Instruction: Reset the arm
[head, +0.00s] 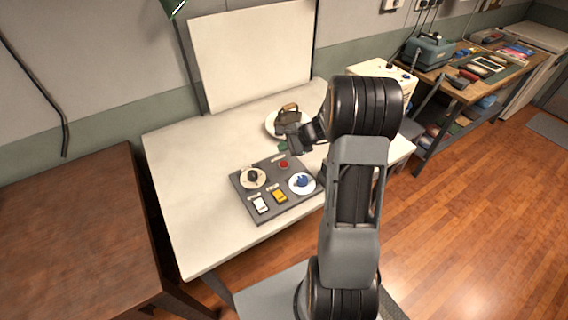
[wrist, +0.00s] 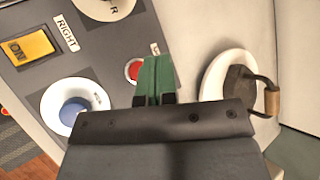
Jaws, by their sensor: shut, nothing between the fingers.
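My arm rises at the right of the head view and bends over the white table (head: 185,225). My gripper (head: 284,147) is over the back part of the table, near a dark grey control panel (head: 245,205). In the wrist view my gripper (wrist: 155,85) shows green fingers shut together with nothing between them. Its fingertips appear beside the panel's red button (wrist: 133,70); I cannot tell the height above it. A dark iron-like object with a brown handle (wrist: 268,98) rests on a white plate (wrist: 212,75), to the right of the fingers.
The panel bears a black knob (head: 252,176), a blue knob (head: 302,182), a white switch (head: 261,204) and a yellow switch (head: 280,195). A brown table (head: 70,220) stands at left. A workbench with tools (head: 470,70) is at the right. The wooden floor (head: 460,210) is clear.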

